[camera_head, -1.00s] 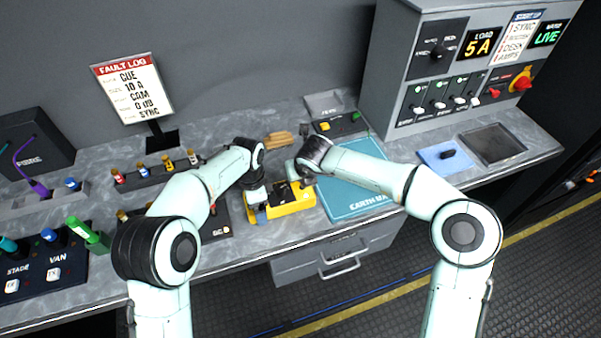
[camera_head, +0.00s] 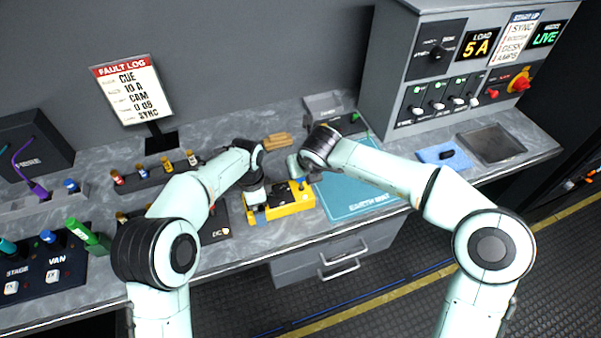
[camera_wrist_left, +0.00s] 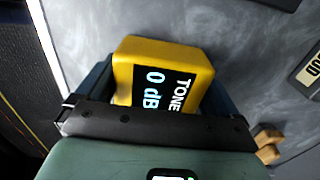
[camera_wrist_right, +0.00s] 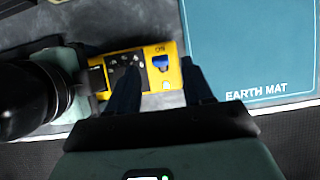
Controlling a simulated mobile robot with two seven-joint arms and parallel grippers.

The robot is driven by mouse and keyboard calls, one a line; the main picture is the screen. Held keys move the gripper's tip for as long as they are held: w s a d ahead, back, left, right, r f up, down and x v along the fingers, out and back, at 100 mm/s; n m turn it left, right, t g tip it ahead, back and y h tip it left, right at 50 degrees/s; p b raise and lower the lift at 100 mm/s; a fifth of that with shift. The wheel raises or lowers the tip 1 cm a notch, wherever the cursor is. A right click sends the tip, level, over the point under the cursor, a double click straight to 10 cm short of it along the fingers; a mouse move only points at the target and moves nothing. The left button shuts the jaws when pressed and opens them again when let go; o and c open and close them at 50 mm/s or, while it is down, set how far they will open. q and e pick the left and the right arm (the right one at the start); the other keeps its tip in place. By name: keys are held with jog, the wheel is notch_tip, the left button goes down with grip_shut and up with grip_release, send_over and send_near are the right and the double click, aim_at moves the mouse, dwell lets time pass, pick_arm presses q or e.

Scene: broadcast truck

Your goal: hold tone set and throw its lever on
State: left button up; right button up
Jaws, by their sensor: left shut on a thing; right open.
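The tone set is a yellow box (camera_head: 292,207) on the counter beside the blue mat. My left gripper (camera_head: 256,203) is shut on its left end. The left wrist view shows the yellow body (camera_wrist_left: 165,62) between the fingers, with a display reading "TONE 0 dB". My right gripper (camera_head: 300,184) is open over the right end of the tone set. In the right wrist view a blue lever (camera_wrist_right: 161,63) lies between the fingertips, next to small lettering on the yellow face. I cannot tell whether the fingers touch it.
The blue earth mat (camera_head: 355,190) lies right of the tone set. Wooden pieces (camera_head: 278,140) and a small box with a green button (camera_head: 354,117) are behind. Coloured plugs in a rack (camera_head: 155,172) stand at the left. A control cabinet (camera_head: 400,60) stands at the back right.

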pick_arm(q)
jog(key=shift+a, duration=0.1)
pick_arm(e)
jog(key=v, duration=0.6)
pick_arm(q)
jog(key=o, duration=0.9)
jog(key=shift+r, duration=0.1)
